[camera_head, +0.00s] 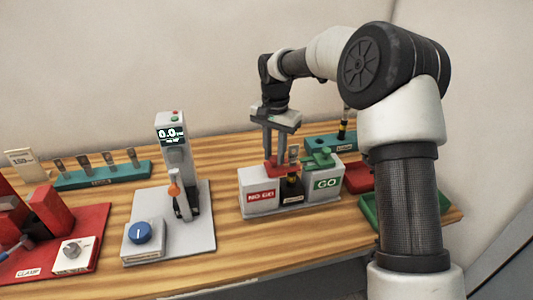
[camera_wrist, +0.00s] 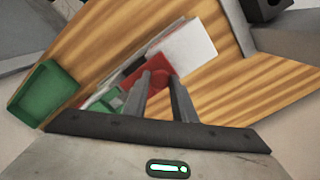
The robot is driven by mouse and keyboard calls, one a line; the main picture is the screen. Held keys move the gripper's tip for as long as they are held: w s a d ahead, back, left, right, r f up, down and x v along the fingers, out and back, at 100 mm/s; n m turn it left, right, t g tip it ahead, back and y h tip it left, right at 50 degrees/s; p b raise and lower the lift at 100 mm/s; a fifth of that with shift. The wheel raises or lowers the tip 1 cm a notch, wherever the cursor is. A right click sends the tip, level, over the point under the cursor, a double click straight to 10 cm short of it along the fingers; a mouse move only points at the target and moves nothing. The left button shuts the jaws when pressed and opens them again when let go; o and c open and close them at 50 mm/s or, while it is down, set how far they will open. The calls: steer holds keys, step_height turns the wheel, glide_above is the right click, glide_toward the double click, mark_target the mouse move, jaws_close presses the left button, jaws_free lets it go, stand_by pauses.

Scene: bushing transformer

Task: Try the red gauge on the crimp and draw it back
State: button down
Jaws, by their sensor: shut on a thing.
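The red gauge (camera_head: 281,169) is between the fingers of my gripper (camera_head: 282,155), at the gauge stand (camera_head: 260,191) beside the white block marked NO-GO. In the wrist view the red gauge (camera_wrist: 157,77) shows between and beyond the fingertips of my gripper (camera_wrist: 160,80), which is shut on it. The crimp piece (camera_head: 293,186), dark with a brassy part, sits in the middle of the stand between the NO-GO and GO blocks. Whether the gauge touches the crimp is hidden. The green gauge (camera_head: 318,158) rests on the GO block (camera_head: 325,183).
A teal rack (camera_head: 330,142) stands behind, with a red tray (camera_head: 358,177) and a green tray (camera_head: 372,213) at right. A press with a display (camera_head: 172,135), a long teal rack (camera_head: 105,175) and a red clamp station (camera_head: 85,222) stand left.

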mark_target(274, 157)
steer(key=c, duration=1.5)
jaws_free()
steer(key=shift+o, duration=0.2)
steer(key=shift+r, duration=0.1)
step_height(274, 157, up, 17)
steer(key=shift+p, duration=0.3)
steer(key=shift+r, duration=0.15)
